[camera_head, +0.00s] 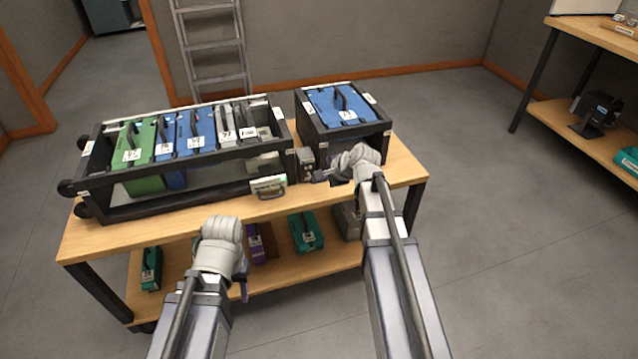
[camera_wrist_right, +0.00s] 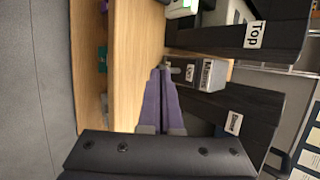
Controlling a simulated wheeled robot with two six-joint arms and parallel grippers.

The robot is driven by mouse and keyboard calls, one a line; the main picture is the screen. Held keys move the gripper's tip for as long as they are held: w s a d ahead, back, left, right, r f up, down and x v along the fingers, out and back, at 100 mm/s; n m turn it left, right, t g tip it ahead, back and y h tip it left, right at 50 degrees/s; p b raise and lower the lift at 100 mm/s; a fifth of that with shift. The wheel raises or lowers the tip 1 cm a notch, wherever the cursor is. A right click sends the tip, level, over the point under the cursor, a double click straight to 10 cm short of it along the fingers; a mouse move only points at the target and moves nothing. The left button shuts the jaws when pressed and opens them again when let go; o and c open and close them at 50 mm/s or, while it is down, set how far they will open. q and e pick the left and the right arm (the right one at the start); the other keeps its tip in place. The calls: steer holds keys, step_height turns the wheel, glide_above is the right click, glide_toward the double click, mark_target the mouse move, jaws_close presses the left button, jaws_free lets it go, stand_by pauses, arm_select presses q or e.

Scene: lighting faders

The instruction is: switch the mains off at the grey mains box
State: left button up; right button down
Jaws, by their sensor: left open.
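The grey mains box (camera_head: 306,160) is a small grey box on the table top, between the long black rack and the smaller black rack. It also shows in the right wrist view (camera_wrist_right: 212,74), with a small label on its face. My right gripper (camera_head: 318,176) is just in front of the box. Its purple fingers (camera_wrist_right: 161,72) are together, with nothing visible between them, and their tips are close to the box's labelled face. I cannot tell whether they touch it. The switch is too small to make out. My left gripper (camera_head: 243,291) hangs low at the table's front edge, mostly hidden by its wrist.
The long black rack (camera_head: 200,203) holds green, blue and grey modules. The smaller black rack (camera_head: 345,132) holds a blue module. A pale handled module (camera_head: 268,185) is at the long rack's front right. Several modules lie on the lower shelf (camera_head: 275,277). The table's front edge is bare.

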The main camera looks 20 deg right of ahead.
steer(key=shift+s+f+n+t+b, duration=0.2)
steer(key=shift+f+t+b, duration=0.5)
steer(key=shift+b, duration=0.9)
steer(key=shift+s+f+n+t+b, duration=0.15)
steer(key=shift+f+t+b, duration=0.55)
steer(key=shift+b, duration=0.85)
steer(key=shift+r, duration=0.35)
steer(key=shift+r+p, duration=0.1)
steer(key=shift+p, duration=0.25)
steer(key=shift+r+p, duration=0.7)
steer(key=shift+p, duration=0.05)
